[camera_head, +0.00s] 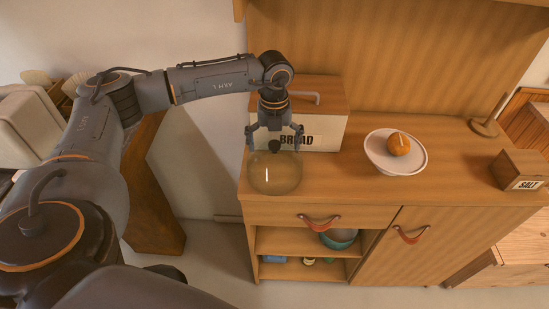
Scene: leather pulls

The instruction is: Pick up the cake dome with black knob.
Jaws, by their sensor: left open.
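The cake dome (274,176) is clear and has a black knob (275,146) on top. It stands on the wooden cabinet top near its left front corner. My left gripper (274,142) points down over the dome, with its fingers open on either side of the knob. From this angle I cannot tell whether a finger touches the knob. My right gripper is not in view.
A bread box (325,134) stands right behind the dome and the gripper. A white bowl (377,158) holding an orange fruit (399,144) is to the right. A salt box (521,170) is at the far right. The cabinet's front edge is close to the dome.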

